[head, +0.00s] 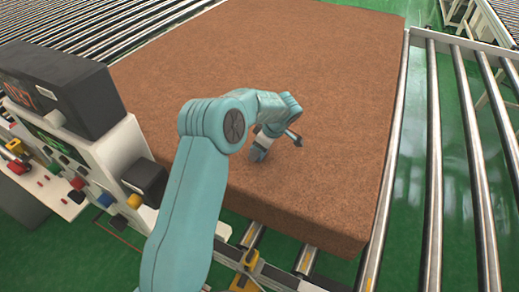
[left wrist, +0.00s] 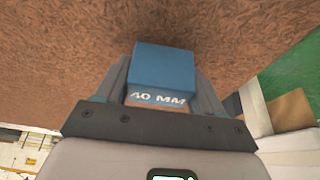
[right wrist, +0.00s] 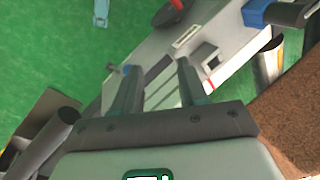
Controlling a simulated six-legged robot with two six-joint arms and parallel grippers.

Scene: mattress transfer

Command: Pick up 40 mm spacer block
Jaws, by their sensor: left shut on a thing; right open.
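The blue spacer block (left wrist: 163,68), marked "40 MM" in white, sits between the fingers of my left gripper (left wrist: 160,76) in the left wrist view. That gripper is shut on it. In the head view my left gripper (head: 258,152) points down over the brown mattress (head: 330,110), close to its near edge; the block cannot be made out there. How far the block is from the mattress is hard to tell. My right gripper (right wrist: 156,70) is open and empty in the right wrist view, with a grey-white bench (right wrist: 155,48) beyond it. It is outside the head view.
A control console (head: 95,150) with a dark display box (head: 65,90) and coloured buttons stands left of the mattress. Roller conveyors (head: 440,150) run along the right and the back left. Green floor shows between. A blue object (right wrist: 257,12) lies at the bench's far end.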

